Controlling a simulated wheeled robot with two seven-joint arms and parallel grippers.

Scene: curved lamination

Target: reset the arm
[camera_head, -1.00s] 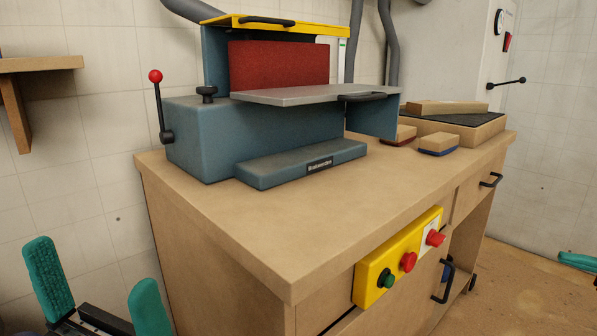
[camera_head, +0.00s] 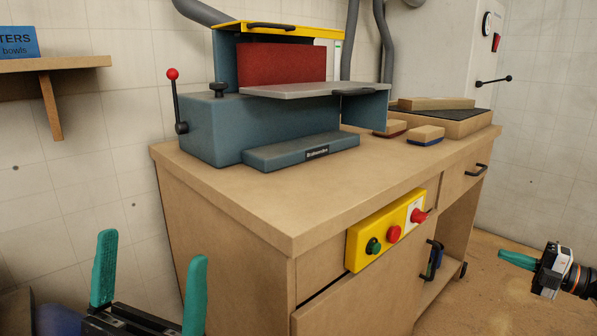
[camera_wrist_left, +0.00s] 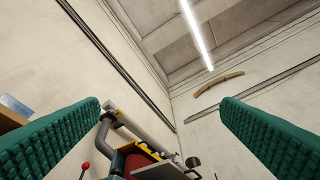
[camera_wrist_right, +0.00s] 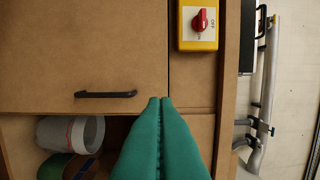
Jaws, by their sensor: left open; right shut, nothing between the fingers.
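My left gripper (camera_head: 148,282) is at the lower left of the head view, in front of the workbench's left side. Its two teal fingers are wide apart with nothing between them. In the left wrist view its fingers (camera_wrist_left: 160,112) frame the wall, ceiling and upper machine. My right gripper (camera_head: 503,253) is at the right edge of the head view, right of the bench and clear of it. In the right wrist view its teal fingers (camera_wrist_right: 160,100) are pressed together, empty, in front of the bench's door and drawer fronts.
The wooden workbench (camera_head: 225,225) carries a blue sanding machine (camera_head: 205,125) with a red belt. A yellow control panel (camera_head: 360,245) with buttons sits on its front. A shelf (camera_head: 70,63) hangs at upper left. Open floor (camera_head: 490,300) lies to the right.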

